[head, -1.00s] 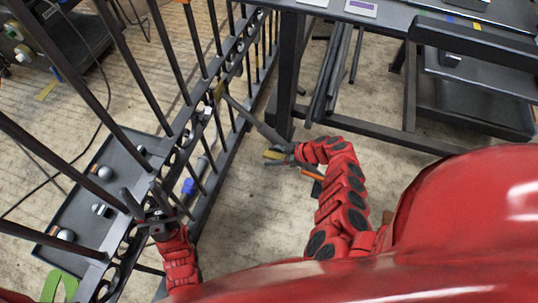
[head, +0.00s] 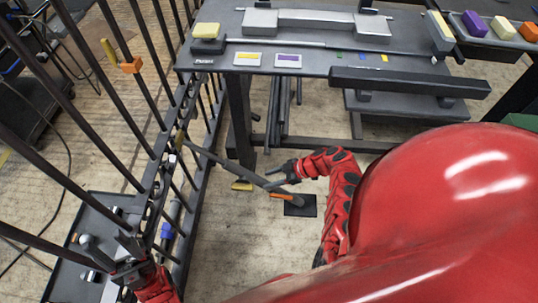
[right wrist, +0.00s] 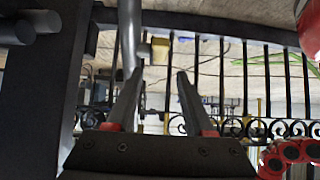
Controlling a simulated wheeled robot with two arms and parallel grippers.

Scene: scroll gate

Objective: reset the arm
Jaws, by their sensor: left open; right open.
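The dark scroll gate (head: 150,203), with tall bars and a row of rings, runs down the left of the head view. My left gripper (head: 126,240) is open at the gate's lower part, close to its bars; whether it touches them is unclear. A grey rod (head: 225,162) slants from the gate down toward my right gripper. My right gripper (head: 274,172) is open beside the rod's lower part. In the right wrist view its two fingers (right wrist: 158,74) are spread with no object clamped between them. The rod (right wrist: 130,35) shows near the left fingertip there.
A dark workbench (head: 310,70) with grey fixtures and coloured blocks stands at the top. A black plate (head: 305,211) and a yellow piece (head: 242,186) lie on the floor. A dark tray (head: 62,273) holds small parts behind the gate. Floor between gate and my body is mostly clear.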

